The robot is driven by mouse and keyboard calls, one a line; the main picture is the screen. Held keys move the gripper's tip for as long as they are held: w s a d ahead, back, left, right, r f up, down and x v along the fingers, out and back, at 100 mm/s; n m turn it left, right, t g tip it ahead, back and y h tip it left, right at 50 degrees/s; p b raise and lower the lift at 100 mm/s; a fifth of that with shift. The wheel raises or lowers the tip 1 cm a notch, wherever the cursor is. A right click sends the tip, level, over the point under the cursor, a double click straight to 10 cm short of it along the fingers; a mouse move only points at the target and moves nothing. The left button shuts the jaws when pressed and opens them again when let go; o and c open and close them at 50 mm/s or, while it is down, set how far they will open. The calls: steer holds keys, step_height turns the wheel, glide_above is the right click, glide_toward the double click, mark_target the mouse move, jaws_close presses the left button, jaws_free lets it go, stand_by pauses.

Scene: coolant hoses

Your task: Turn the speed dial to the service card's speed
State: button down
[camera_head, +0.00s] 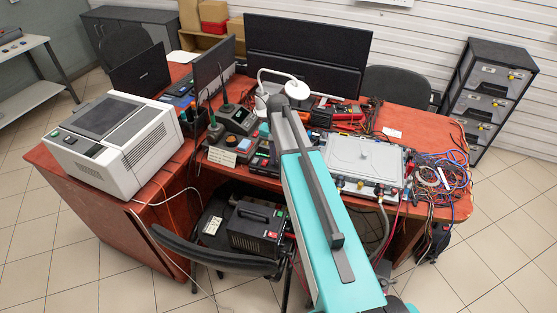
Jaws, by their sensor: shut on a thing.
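My teal and grey arm reaches from the bottom of the view across the red desk (425,128). Its far end is near the middle of the desk, and my gripper is hidden behind my own arm. I cannot pick out the speed dial; it may be hidden or too small. A small pale card (222,156) stands at the desk's front edge, left of my arm. Its writing is too small to read, and I cannot tell if it is the service card. A grey box with coloured connectors (365,160) sits right of my arm.
A white lamp (297,89) stands just beyond my arm's end. A white machine (115,140) fills the desk's left wing. Tangled cables (440,180) lie at the right edge. A black chair (215,250) stands in front; tiled floor is free at left and right.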

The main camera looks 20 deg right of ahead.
mark_target(278, 162)
steer(key=shift+n, duration=0.5)
steer(key=c, duration=1.6)
jaws_free()
steer(key=shift+r+b, duration=1.6)
steer(key=shift+r, duration=5.3)
